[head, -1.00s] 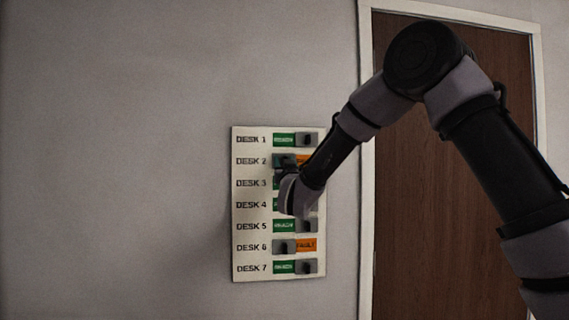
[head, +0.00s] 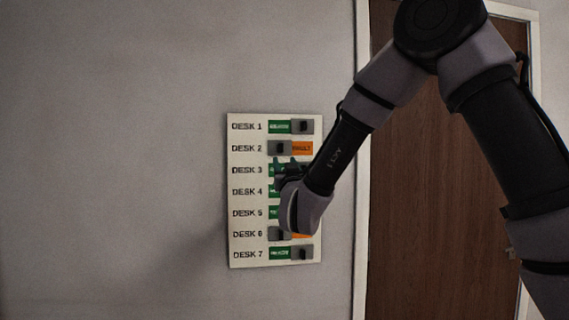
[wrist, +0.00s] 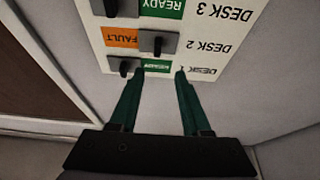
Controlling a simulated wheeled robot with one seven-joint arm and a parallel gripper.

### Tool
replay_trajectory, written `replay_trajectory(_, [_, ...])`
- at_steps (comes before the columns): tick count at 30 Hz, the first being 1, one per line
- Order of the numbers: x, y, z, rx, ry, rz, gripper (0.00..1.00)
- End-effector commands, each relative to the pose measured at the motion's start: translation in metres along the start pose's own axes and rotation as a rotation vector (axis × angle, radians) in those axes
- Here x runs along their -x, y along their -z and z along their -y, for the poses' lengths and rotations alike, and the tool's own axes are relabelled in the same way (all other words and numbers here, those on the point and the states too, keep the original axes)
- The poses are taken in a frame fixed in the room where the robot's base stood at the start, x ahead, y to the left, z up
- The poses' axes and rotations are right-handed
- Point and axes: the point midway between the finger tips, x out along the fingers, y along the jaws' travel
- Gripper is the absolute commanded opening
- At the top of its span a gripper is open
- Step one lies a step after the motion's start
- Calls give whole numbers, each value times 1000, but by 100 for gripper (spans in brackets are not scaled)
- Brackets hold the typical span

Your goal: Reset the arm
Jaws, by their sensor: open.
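My arm reaches in from the right in the head view. My gripper (head: 283,166) is in front of the wall panel (head: 238,262), near the DESK 3 row, and partly hidden by my wrist. In the wrist view its two green fingers (wrist: 160,74) are apart with nothing between them. The panel shows upside down there, with the fingertips over the DESK 1 row; I cannot tell if they touch. DESK 2 shows an orange FAULT label (head: 302,148) with its grey slider (head: 279,148) at left. The DESK 6 slider (head: 278,234) is also left, beside a mostly covered orange label.
DESK 1 (head: 303,126) and DESK 7 (head: 303,254) have sliders at right beside green labels. My arm covers the right side of DESK 3 to 6. A brown door (head: 420,230) with a white frame stands right. Bare grey wall lies left.

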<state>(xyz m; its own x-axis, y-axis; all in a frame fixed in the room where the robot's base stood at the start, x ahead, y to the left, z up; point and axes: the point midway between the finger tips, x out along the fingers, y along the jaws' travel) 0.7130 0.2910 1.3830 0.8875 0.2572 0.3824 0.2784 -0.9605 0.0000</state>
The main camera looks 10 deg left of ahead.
Motion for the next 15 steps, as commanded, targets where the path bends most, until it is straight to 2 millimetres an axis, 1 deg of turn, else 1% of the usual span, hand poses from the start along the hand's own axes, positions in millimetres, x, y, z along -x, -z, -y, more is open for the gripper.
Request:
replay_trajectory(5, [0,0,0,0,0,0,48])
replay_trajectory(8, [-2,3,-6,-10,-5,10,48])
replay_trajectory(11, [-8,9,-28,-46,-19,53,48])
replay_trajectory(14, [-13,18,-62,-105,-36,138,48])
replay_trajectory(15, [-13,22,-77,-131,-42,180,48])
